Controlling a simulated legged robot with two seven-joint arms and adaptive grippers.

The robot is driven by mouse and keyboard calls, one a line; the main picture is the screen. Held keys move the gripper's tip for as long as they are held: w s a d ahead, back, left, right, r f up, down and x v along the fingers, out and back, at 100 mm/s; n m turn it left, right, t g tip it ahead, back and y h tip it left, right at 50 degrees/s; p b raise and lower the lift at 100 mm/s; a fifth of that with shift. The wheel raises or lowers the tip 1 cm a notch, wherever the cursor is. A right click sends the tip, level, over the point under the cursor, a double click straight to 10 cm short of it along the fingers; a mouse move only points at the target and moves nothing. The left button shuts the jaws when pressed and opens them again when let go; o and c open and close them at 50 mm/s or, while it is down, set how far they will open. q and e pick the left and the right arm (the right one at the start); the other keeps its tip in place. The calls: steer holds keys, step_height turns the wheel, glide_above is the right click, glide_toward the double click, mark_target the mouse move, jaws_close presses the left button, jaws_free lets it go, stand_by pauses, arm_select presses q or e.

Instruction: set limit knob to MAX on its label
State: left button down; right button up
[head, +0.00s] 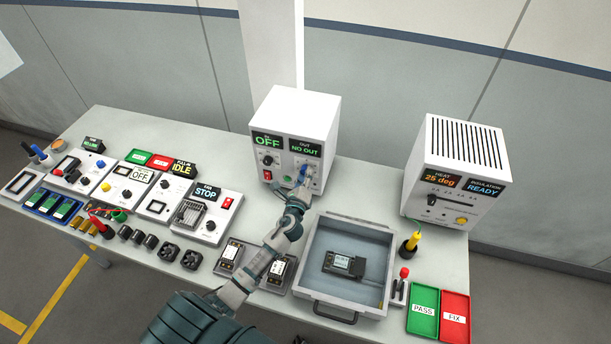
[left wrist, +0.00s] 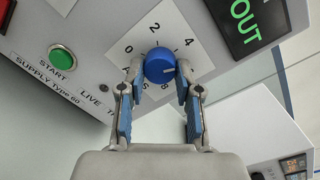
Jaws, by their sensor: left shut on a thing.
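My left gripper (head: 301,187) is at the front of the white supply unit (head: 262,112), on its right half. In the left wrist view my left gripper (left wrist: 160,72) is shut on a round blue knob (left wrist: 159,62), one finger on each side. The knob sits on a white dial label (left wrist: 132,30) with 0, 2, 4 and 8 readable. A pale pointer line on the knob points to the picture's right, between 4 and 8. The fingers hide part of the scale, and I cannot read MAX. My right gripper is not in view.
The unit's displays read OFF and NO OUT (head: 305,149). A green START button (left wrist: 62,57) is beside the dial. An open grey tray (head: 376,226) holding a dark device (head: 344,264) lies right of my arm. A heater box (head: 455,165) stands at the right.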

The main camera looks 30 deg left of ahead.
arm_select(q)
steer(key=c, duration=0.8)
jaws_free()
steer(key=shift+w+a+r, duration=0.1)
steer(key=shift+a+r, duration=0.15)
steer(key=shift+r, duration=0.05)
steer(key=shift+f, duration=0.2)
steer(key=v, duration=1.1)
steer(key=shift+s, duration=0.4)
